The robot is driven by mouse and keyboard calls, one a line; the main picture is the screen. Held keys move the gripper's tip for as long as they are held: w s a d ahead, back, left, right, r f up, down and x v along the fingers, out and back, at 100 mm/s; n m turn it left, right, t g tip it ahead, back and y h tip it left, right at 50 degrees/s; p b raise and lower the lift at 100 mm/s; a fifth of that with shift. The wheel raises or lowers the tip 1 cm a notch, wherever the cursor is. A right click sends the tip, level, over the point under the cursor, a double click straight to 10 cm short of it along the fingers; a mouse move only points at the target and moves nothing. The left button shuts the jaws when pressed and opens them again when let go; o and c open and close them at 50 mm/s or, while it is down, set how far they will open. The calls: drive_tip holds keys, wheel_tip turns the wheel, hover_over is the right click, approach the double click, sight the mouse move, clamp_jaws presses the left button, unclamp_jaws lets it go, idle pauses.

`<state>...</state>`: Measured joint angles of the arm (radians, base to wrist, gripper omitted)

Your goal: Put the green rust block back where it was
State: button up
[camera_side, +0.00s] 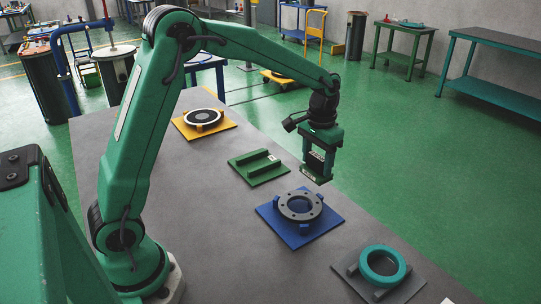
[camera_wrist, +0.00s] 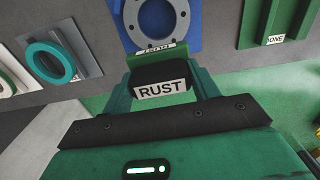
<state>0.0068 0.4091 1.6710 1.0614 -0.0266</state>
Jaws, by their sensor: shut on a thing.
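My gripper (camera_side: 318,170) is shut on the green rust block (camera_side: 316,160) and holds it in the air above the far edge of the table. In the wrist view the rust block (camera_wrist: 160,86) sits between my fingers, with a white RUST label on its dark face and a green part beyond it. A green fixture (camera_side: 258,167) with raised rails and a small white label lies on the table, left of the gripper in the side view. No block shows between its rails. Part of this fixture is at upper right in the wrist view (camera_wrist: 276,22).
A blue plate (camera_side: 275,213) holds a grey flanged ring (camera_side: 300,206) below the gripper. A grey plate (camera_side: 408,285) holds a teal ring (camera_side: 383,265) at lower right. Bare grey table (camera_side: 190,200) lies between my arm and the plates.

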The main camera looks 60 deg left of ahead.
drive_tip(key=s+a+n, duration=0.4)
drive_tip(key=s+a, duration=0.3)
drive_tip(key=s, duration=0.2)
drive_tip(key=s+a+f+n, duration=0.1)
drive_tip(key=s+a+n, duration=0.3)
drive_tip(key=s+a, duration=0.3)
drive_tip(key=shift+s+n, duration=0.4)
drive_tip(key=shift+s, duration=0.8)
drive_tip(key=shift+f, duration=0.15)
drive_tip(key=a+f, duration=0.2)
drive_tip(key=a, duration=0.1)
drive_tip(key=s+a+f, duration=0.1)
drive_tip(key=a+f, duration=0.1)
drive_tip(key=a, duration=0.2)
drive_tip(key=s+a+f, duration=0.1)
drive_tip(key=a+f, duration=0.2)
drive_tip(key=a, duration=0.1)
drive_tip(key=shift+s+a, duration=0.15)
drive_tip(key=shift+s, duration=0.1)
drive_tip(key=shift+f, duration=1.95)
drive_tip(key=shift+f, duration=0.15)
drive_tip(key=o, duration=1)
drive_tip(key=shift+c, duration=0.2)
